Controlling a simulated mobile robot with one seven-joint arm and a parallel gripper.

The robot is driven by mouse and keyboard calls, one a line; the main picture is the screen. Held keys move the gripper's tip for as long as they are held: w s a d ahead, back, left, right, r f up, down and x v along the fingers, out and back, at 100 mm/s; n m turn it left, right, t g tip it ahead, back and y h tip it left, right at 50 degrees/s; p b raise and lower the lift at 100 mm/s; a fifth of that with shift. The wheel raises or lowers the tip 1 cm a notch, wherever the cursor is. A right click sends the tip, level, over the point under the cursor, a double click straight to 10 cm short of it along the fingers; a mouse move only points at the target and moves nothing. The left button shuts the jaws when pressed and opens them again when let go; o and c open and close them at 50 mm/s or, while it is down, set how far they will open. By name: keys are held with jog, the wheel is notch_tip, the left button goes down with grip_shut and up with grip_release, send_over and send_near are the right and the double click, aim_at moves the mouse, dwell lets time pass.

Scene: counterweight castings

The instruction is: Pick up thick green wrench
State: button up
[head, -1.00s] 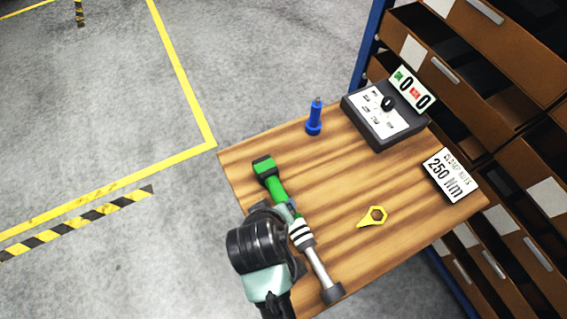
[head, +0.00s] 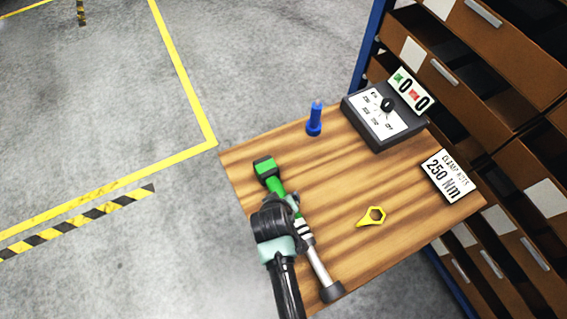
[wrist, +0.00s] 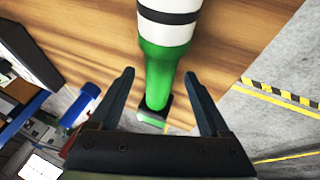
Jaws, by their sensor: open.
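The thick green wrench (head: 272,178) lies on the wooden table, its green battery-like end toward the far left edge and its grey shaft toward the near edge. My arm hides part of its middle in the head view. In the wrist view the wrench's green grip (wrist: 162,72) runs between the two fingers of my gripper (wrist: 158,88), with a white and black banded part above. The fingers are apart, one on each side of the grip, with gaps showing. I cannot tell how far above the grip they are.
Brown drawers (head: 520,130) stand at right. Open floor lies left.

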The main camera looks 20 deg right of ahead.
jog(key=shift+w+d+f, duration=0.1)
jog(key=shift+f, duration=0.2)
grip_shut()
jog(key=shift+w+r, duration=0.2)
dwell(0.3)
